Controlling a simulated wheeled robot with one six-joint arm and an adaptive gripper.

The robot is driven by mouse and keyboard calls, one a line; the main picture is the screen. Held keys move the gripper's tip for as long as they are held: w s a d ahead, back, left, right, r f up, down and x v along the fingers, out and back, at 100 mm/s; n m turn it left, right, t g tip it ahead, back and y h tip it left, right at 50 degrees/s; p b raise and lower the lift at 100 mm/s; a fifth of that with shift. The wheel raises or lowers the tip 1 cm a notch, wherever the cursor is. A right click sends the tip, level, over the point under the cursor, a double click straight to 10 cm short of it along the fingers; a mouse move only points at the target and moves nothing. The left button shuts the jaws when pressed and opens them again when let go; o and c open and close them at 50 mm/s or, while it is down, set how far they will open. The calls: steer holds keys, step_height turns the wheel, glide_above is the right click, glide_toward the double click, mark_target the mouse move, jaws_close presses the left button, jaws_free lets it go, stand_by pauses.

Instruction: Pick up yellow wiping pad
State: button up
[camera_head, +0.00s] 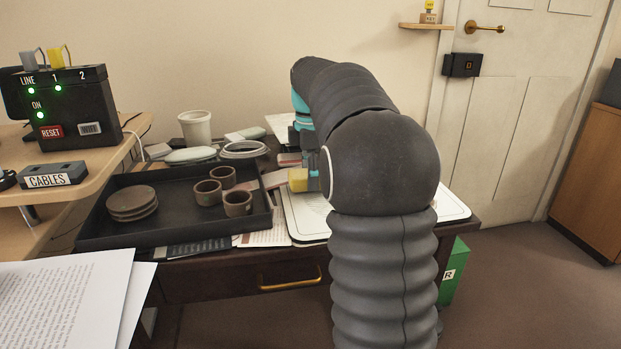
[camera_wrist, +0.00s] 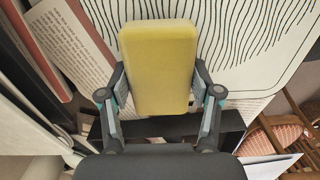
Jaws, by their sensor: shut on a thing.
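The yellow wiping pad (camera_wrist: 158,68) is a rounded block between the two fingers of my gripper (camera_wrist: 160,90) in the wrist view. Both fingers press on its sides. In the head view the pad (camera_head: 298,181) shows as a small yellow block at the left of my arm, above the white board on the desk. My gripper (camera_head: 313,181) is mostly hidden behind my arm there. I cannot tell from these views how far the pad is above the board.
A dark tray (camera_head: 98,213) with brown cups (camera_head: 238,204) and stacked saucers (camera_head: 132,203) lies left on the desk. A white cup (camera_head: 196,128) stands behind. A white patterned board (camera_wrist: 245,35) and papers lie under the pad. The door (camera_head: 520,110) is at the back right.

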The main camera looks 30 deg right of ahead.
step_height(320, 180, up, 3)
steer(key=shift+r+p, duration=0.1)
steer(key=shift+p, duration=0.3)
steer(key=s+d+r, duration=0.6)
steer(key=s+d, duration=0.2)
steer(key=shift+s+r+p, duration=0.3)
steer(key=shift+r+p, duration=0.1)
